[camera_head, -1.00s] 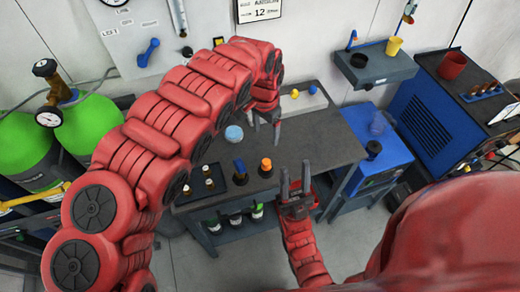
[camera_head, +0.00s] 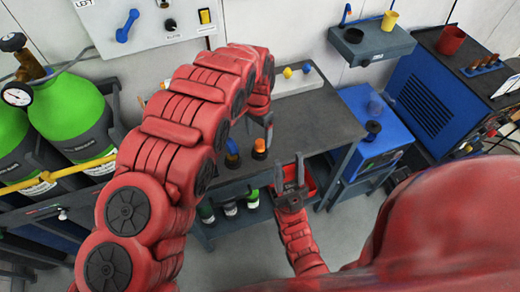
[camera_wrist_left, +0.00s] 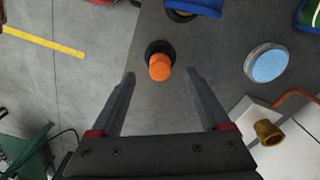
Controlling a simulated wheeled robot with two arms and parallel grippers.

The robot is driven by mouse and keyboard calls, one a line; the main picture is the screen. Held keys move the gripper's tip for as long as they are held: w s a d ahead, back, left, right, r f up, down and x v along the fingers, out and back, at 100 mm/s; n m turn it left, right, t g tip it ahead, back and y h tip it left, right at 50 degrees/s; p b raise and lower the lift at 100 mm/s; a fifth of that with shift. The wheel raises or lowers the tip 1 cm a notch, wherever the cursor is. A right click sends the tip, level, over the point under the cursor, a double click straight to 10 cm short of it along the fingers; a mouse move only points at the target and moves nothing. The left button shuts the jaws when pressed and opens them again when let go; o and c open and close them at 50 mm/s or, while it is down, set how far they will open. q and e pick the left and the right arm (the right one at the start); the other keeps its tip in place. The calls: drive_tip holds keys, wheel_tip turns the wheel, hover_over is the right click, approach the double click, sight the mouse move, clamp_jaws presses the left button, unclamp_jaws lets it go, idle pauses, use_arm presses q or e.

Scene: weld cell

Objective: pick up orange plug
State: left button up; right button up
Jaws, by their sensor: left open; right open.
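The orange plug (camera_head: 260,147) stands in a dark round base near the front edge of the grey table (camera_head: 318,118). My left gripper (camera_head: 259,125) is open, with its fingertips just behind the plug in the head view. In the left wrist view, the plug (camera_wrist_left: 160,66) appears centred between the open fingertips (camera_wrist_left: 161,74), in line with them or slightly beyond. No contact shows. My right gripper (camera_head: 290,174) is open and empty, in front of the table and right of the plug.
A blue plug (camera_head: 232,154) stands left of the orange one. A light-blue disc (camera_wrist_left: 269,64) lies on the table in the wrist view. Yellow (camera_head: 287,72) and blue (camera_head: 307,69) knobs sit at the back. Bottles (camera_head: 229,208) stand on the lower shelf.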

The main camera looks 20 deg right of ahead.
sight(260, 142)
use_arm(q)
drive_tip(key=shift+f+p, duration=0.3)
drive_tip(key=shift+p, duration=0.05)
drive_tip(key=f, duration=0.1)
drive_tip(key=f+p, duration=0.1)
drive_tip(key=shift+d+f+p, duration=0.3)
drive_tip(key=shift+f, duration=0.1)
drive_tip(key=shift+w+f, duration=0.1)
drive_tip(key=shift+f, duration=0.7)
clamp_jaws()
